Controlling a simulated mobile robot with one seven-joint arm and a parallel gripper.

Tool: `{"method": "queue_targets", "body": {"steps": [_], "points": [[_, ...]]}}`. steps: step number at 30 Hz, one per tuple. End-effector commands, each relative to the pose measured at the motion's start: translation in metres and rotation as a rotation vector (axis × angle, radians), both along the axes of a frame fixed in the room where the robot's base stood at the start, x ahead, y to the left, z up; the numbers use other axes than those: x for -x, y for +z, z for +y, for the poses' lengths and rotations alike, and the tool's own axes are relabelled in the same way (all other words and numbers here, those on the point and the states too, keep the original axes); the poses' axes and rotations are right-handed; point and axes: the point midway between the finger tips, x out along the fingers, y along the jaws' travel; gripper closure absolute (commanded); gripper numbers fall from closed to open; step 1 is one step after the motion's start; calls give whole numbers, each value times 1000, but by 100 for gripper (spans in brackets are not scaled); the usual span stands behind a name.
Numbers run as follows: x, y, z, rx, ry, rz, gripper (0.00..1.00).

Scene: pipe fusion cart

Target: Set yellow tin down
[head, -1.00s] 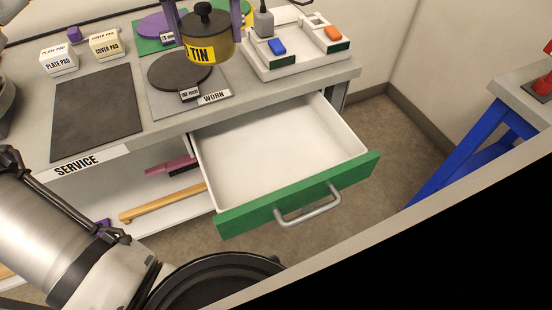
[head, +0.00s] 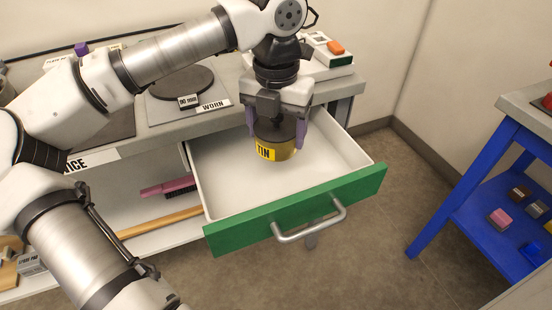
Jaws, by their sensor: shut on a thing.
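The yellow tin (head: 281,151) has a black lid and a label reading TIN. My gripper (head: 278,130) is shut on it from above, with a purple finger on each side of the lid. The tin is upright over the open white drawer (head: 232,192), towards its back right part. I cannot tell whether its base touches the drawer floor. The drawer has a green front (head: 225,236) with a grey handle and looks otherwise empty.
A dark round plate (head: 180,82) lies on the WORN mat on the bench. A pink brush (head: 170,187) and a wooden bar (head: 160,222) lie on the shelf below. A blue stand (head: 465,200) is at the right, with clear floor between.

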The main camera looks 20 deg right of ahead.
Motion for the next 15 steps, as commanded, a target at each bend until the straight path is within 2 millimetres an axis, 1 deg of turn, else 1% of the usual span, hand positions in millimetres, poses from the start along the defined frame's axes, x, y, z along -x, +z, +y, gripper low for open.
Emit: {"method": "queue_targets", "body": {"steps": [1,3,11,15], "points": [[0,-11,0,-1,-1,3,52],[1,-22,0,1,-2,2,52],[0,-42,0,0,1,1,52],[0,-63,0,1,1,2,52]]}}
